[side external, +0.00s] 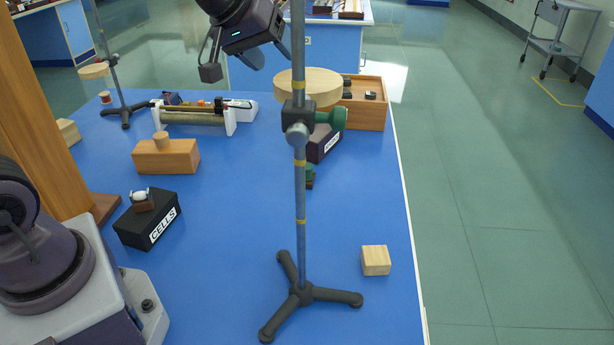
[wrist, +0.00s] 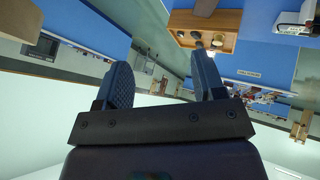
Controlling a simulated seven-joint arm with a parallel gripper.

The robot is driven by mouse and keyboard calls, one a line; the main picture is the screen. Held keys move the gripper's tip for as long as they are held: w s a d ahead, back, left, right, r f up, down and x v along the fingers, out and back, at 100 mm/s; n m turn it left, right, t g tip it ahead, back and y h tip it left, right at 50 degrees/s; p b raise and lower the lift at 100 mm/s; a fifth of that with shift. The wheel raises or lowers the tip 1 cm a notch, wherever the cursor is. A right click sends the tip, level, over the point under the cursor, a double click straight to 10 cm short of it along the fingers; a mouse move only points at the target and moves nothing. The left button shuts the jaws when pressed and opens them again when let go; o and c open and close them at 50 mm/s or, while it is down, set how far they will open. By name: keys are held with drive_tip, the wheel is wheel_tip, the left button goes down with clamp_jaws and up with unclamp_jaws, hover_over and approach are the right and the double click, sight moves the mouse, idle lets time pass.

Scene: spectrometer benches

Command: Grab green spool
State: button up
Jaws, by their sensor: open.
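A dark green flanged cylinder (side external: 337,117), spool-like, shows in the side view behind the stand's pole, by a dark labelled box. A smaller green piece with a brown base (side external: 309,172) sits on the bench nearer the camera, partly hidden by the pole. I cannot tell for certain which is the green spool. My gripper (side external: 270,55) is in the air above the far part of the bench, up and left of both green things. In the wrist view its two fingers (wrist: 162,70) are apart with nothing between them. No green spool is clear in the wrist view.
The tall stand (side external: 300,230) with a round wooden plate (side external: 308,82) rises near the green things. A wooden tray (side external: 367,118) is behind. A roller device (side external: 200,117), wooden block (side external: 166,157) and black CELLS box (side external: 146,222) stand left.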

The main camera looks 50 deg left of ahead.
drive_tip(key=w+a+f+n+t+y, duration=0.2)
drive_tip(key=w+a+f+n, duration=0.3)
drive_tip(key=w, duration=0.3)
drive_tip(key=w+a+f+n+t+y, duration=0.25)
drive_tip(key=w+a+f+n, duration=0.2)
drive_tip(key=w+n, duration=0.3)
drive_tip(key=n+g+y, duration=0.6)
drive_tip(key=n+y, duration=0.6)
drive_tip(key=n, duration=1.8)
approach(309, 170)
drive_tip(key=x, duration=0.3)
drive_tip(key=shift+s+a+f+t, duration=0.15)
drive_tip(key=shift+a+f+t, duration=0.05)
drive_tip(key=shift+f+t, duration=0.1)
drive_tip(key=shift+x, duration=3.8)
drive_tip(key=shift+r, duration=0.15)
drive_tip(key=c, duration=1)
